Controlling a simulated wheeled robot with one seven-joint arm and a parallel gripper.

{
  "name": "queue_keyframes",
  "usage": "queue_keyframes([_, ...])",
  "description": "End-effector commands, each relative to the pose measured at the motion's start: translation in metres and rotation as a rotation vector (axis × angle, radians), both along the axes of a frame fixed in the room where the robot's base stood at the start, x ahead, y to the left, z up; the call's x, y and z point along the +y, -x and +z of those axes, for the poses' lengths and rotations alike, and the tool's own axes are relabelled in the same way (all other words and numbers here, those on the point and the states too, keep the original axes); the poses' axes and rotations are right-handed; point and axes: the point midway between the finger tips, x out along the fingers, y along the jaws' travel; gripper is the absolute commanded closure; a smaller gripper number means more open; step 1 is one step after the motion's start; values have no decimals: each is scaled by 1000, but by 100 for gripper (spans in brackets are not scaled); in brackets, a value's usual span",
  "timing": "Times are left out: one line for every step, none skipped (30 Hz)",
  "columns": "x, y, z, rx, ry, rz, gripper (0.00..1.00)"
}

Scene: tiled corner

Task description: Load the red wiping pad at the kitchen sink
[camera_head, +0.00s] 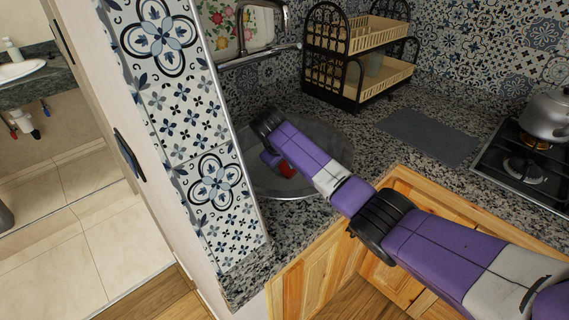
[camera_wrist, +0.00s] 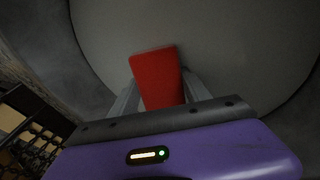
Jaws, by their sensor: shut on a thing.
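The red wiping pad (camera_wrist: 158,76) is between the two fingers of my gripper (camera_wrist: 160,92) in the wrist view, and the gripper is shut on it. The pad stands out beyond the fingertips toward the grey sink bowl (camera_wrist: 225,45). In the head view, part of the red pad (camera_head: 286,169) shows inside the round sink (camera_head: 335,128), partly hidden by my arm. My arm reaches from the right over the wooden cabinets to the sink. I cannot tell whether the pad touches the bowl.
A tap (camera_head: 284,22) rises behind the sink. A black dish rack (camera_head: 346,98) stands behind right. A grey mat (camera_head: 428,137) lies on the counter, and a kettle (camera_head: 546,115) sits on the stove at far right. A tiled wall end (camera_head: 190,120) borders the sink on the left.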

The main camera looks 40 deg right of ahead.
Motion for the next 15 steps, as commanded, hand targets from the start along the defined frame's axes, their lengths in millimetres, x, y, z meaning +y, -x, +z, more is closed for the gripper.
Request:
queue_keyframes([0, 0, 0, 0, 0, 0, 77])
queue_keyframes([0, 0, 0, 0, 0, 0, 77])
queue_keyframes([0, 0, 1, 0, 0, 0, 77])
queue_keyframes([0, 0, 2, 0, 0, 0, 77])
queue_keyframes([0, 0, 3, -1, 0, 0, 77])
queue_keyframes([0, 0, 6, -1, 0, 0, 77])
queue_keyframes([0, 0, 9, -1, 0, 0, 77])
queue_keyframes([0, 0, 11, -1, 0, 0, 77])
queue_keyframes([0, 0, 15, -1, 0, 0, 77])
queue_keyframes([0, 0, 17, -1, 0, 0, 77])
queue_keyframes([0, 0, 19, -1, 0, 0, 77])
queue_keyframes([0, 0, 22, -1, -1, 0, 77])
queue_keyframes([0, 0, 24, -1, -1, 0, 77])
queue_keyframes([0, 0, 26, -1, -1, 0, 77])
queue_keyframes([0, 0, 29, -1, -1, 0, 77])
